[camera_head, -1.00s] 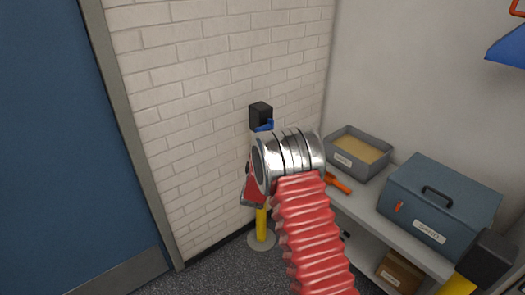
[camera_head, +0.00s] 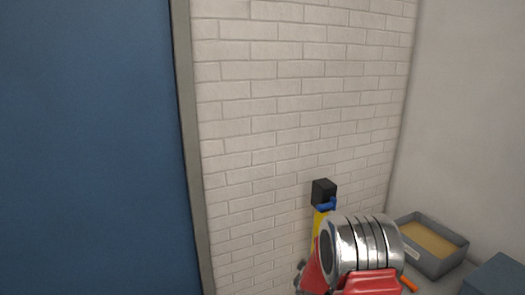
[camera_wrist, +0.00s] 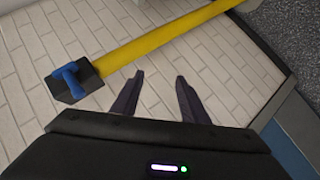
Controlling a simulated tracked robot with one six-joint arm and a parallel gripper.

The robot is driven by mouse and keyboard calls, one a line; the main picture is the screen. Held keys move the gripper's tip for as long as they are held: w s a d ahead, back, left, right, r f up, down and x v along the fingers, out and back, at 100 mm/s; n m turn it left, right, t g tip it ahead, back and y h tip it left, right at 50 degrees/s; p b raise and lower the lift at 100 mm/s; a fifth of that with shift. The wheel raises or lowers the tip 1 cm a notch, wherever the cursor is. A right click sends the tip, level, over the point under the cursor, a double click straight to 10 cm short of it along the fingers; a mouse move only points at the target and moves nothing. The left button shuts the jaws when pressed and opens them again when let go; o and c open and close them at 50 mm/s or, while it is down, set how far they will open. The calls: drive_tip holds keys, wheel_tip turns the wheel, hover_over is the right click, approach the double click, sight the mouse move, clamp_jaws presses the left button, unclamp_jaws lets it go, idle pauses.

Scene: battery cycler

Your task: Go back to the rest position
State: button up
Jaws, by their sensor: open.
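In the wrist view my gripper (camera_wrist: 158,84) is open, with its two dark fingers apart and nothing between them. Behind the fingers is the white brick wall. A yellow post (camera_wrist: 165,42) with a black head (camera_wrist: 82,88) and a blue part (camera_wrist: 70,75) lies across the wrist view beyond the fingertips. In the head view my red and silver arm shows at the lower right, in front of the yellow post (camera_head: 318,222). The gripper's fingers do not show in the head view.
A blue door (camera_head: 85,150) with a grey frame (camera_head: 190,160) fills the left. The brick wall (camera_head: 290,100) is in the middle. A grey bin (camera_head: 440,262) with tan contents, an orange item (camera_head: 408,284) and part of a blue-grey toolbox (camera_head: 500,280) are at the lower right.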

drive_tip(key=s+a+r+m+g+y, duration=0.2)
drive_tip(key=s+a+r+m+g, duration=0.15)
drive_tip(key=s, duration=0.75)
drive_tip(key=s+a+r+m+g+y, duration=0.1)
drive_tip(key=s+a+r+m+g, duration=0.25)
drive_tip(key=s, duration=0.65)
drive_tip(key=s+d+r+m, duration=0.1)
drive_tip(key=s+d+r, duration=0.1)
drive_tip(key=s+r, duration=0.8)
drive_tip(key=s+d+r+m, duration=0.1)
drive_tip(key=s+d+r, duration=0.1)
drive_tip(key=s+r, duration=0.9)
drive_tip(key=s, duration=0.5)
drive_tip(key=shift+s+r+t+h, duration=0.15)
drive_tip(key=shift+t+h, duration=0.15)
drive_tip(key=shift+t, duration=0.1)
drive_tip(key=shift+c, duration=1.2)
drive_tip(key=shift+d, duration=0.15)
